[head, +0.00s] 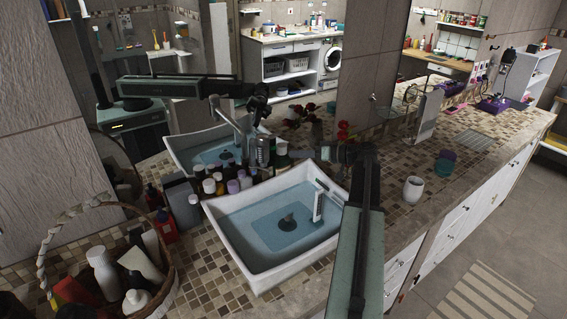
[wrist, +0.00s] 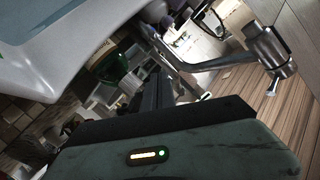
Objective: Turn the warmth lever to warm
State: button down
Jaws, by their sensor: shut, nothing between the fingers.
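The chrome faucet (head: 262,151) stands behind the white sink, among bottles. In the wrist view its metal body (wrist: 271,52) is at the upper right, with a long bar running left. A short thin pin (wrist: 272,87) juts from the body; it looks like the warmth lever, but I see no warm or cold mark. My gripper (head: 324,153) is shut and empty above the sink's back right corner, to the right of the faucet and apart from it in the head view. The lever's setting cannot be told.
The white sink (head: 222,219) holds bluish water. Several bottles (head: 219,184) crowd its back left side. A wicker basket (head: 172,284) stands at the left. A mirror behind reflects the sink and my arm.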

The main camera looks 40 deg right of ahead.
aim_at(263, 169)
jog(key=w+a+f+b, duration=0.1)
jog(key=w+a, duration=0.1)
jog(key=w+a+f+b, duration=0.3)
jog(key=w+a, duration=0.1)
jog(key=shift+w+f, duration=0.1)
jog(key=shift+f, duration=0.25)
jog(key=shift+a+f+b, duration=0.3)
jog(key=shift+b, duration=0.2)
